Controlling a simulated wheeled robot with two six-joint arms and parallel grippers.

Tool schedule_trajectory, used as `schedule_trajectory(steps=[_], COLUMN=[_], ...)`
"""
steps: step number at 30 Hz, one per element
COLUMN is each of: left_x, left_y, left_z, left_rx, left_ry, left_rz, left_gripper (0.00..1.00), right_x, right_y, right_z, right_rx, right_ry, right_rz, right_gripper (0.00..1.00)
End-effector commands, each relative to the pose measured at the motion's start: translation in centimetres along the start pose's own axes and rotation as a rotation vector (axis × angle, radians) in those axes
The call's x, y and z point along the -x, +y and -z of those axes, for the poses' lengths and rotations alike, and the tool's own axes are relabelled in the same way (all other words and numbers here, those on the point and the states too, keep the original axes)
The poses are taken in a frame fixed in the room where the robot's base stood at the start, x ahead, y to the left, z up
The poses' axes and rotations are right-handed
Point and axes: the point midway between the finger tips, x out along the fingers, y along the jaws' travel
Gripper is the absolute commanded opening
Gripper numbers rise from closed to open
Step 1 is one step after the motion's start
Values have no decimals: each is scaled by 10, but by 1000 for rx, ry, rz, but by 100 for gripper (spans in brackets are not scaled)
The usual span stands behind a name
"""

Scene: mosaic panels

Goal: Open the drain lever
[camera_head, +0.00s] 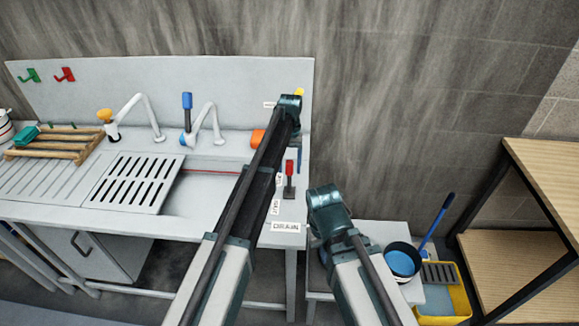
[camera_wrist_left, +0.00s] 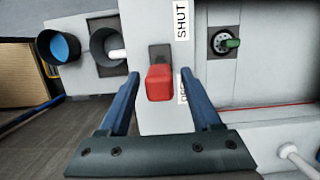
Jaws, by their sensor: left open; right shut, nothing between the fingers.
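The drain lever (camera_head: 289,168) stands at the right end of the sink counter, with a red handle on a dark base. In the left wrist view its red handle (camera_wrist_left: 159,83) lies between the two blue fingers of my open left gripper (camera_wrist_left: 160,76), with gaps on both sides. The labels SHUT (camera_wrist_left: 181,20) and OPEN, partly hidden, run beside the lever. A DRAIN label (camera_head: 286,227) is on the counter front. In the head view my left gripper (camera_head: 291,106) is above and behind the lever, its fingers unclear. My right gripper (camera_head: 323,213) is shut and empty, right of the counter.
Two faucets and a dish rack (camera_head: 60,143) are at left.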

Motion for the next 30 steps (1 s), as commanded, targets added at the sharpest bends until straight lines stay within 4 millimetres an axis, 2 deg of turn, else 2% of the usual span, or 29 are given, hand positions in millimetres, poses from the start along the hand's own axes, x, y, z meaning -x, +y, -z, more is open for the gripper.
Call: schedule_trajectory(steps=[5, 11, 30], left_x=[10, 32, 130], left_y=[0, 0, 0], left_z=[0, -1, -1], left_rx=[0, 0, 0], left_ry=[0, 0, 0], left_rz=[0, 0, 0], left_gripper=[65, 65, 65], right_x=[9, 31, 126], right_y=[1, 3, 12], right_z=[0, -2, -8], right_rx=[0, 1, -14], right_ry=[0, 0, -1], right_rz=[0, 0, 3], right_gripper=[0, 0, 0])
